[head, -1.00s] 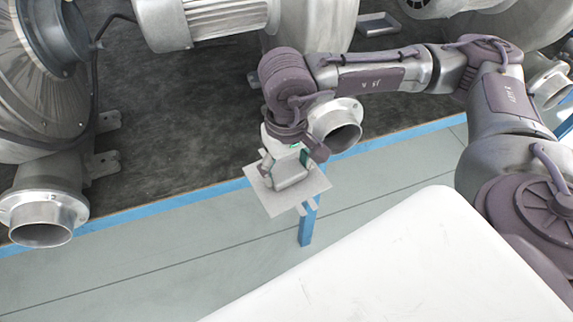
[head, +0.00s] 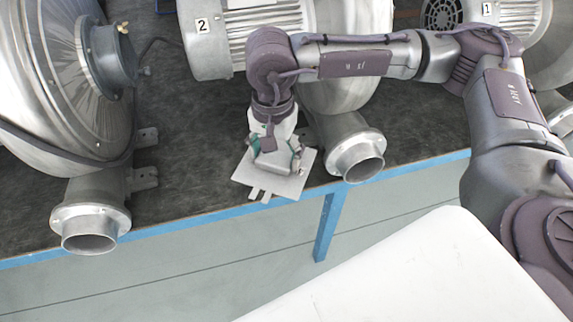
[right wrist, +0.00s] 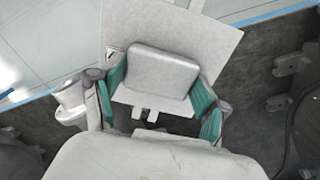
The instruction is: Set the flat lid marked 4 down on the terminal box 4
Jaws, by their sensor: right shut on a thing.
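The flat lid (head: 249,178) is a thin light-grey plate with a raised block in its middle and small tabs on one edge. My right gripper (head: 275,160) is shut on that block and holds the lid near the bench's front edge. In the right wrist view the green-padded fingers of the gripper (right wrist: 160,88) sit on both sides of the block, and the lid plate (right wrist: 222,40) spreads beyond them. A small mark near one finger is too small to read. I cannot make out terminal box 4 in either view. My left gripper is not in view.
The dark bench top (head: 195,130) has a blue front edge (head: 190,228). A motor marked 2 (head: 232,35) and one marked 1 (head: 500,20) stand at the back. An open flanged pipe (head: 357,157) is close right of the lid; another (head: 90,228) is at left.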

